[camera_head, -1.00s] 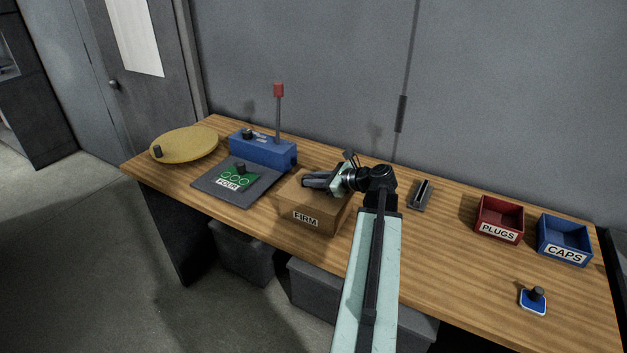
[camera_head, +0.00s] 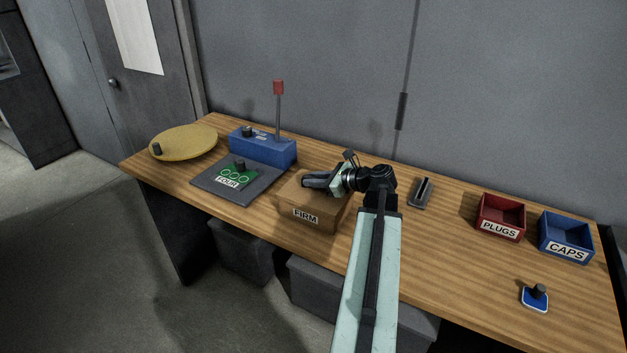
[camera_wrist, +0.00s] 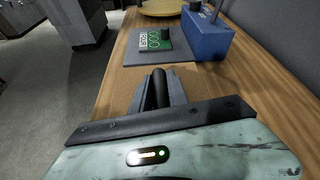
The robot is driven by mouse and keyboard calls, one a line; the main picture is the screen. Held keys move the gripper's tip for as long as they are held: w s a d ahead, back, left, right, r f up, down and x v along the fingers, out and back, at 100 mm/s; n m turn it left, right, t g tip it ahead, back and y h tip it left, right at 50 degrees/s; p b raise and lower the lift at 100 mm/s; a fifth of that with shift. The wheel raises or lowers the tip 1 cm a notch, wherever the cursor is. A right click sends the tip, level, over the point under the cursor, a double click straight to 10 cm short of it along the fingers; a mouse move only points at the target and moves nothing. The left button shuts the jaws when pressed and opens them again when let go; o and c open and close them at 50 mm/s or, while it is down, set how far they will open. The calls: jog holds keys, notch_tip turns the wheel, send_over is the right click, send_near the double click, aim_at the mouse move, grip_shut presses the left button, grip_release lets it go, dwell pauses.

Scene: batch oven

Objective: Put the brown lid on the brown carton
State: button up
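The brown carton (camera_head: 325,222), labelled FIRM, stands near the front edge of the workbench. The brown lid (camera_head: 289,192) lies over the carton's top and looks level. I cannot tell whether it is fully seated. My gripper (camera_head: 312,181) is low over the lid, with the arm reaching in from the right. In the wrist view, my gripper (camera_wrist: 158,92) has its fingers close on both sides of a dark upright knob. The fingers look shut on it. The brown lid also shows in the wrist view (camera_wrist: 118,98). The carton's inside is hidden.
Left of the carton are a grey mat (camera_head: 208,182) with a green FOUR piece (camera_head: 235,176), a blue box (camera_head: 265,151) with a red-topped post, and a round yellow board (camera_head: 190,142). At right are the PLUGS bin (camera_head: 500,233), CAPS bin (camera_head: 566,253) and a blue piece (camera_head: 534,304).

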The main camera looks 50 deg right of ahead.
jog(key=o, duration=0.4)
jog(key=shift+o, duration=0.2)
jog(key=shift+s+r, duration=0.1)
jog(key=p+v, duration=0.3)
jog(key=v, duration=0.4)
jog(key=shift+r, duration=0.1)
jog(key=shift+s+d, duration=0.1)
jog(key=shift+s, duration=0.2)
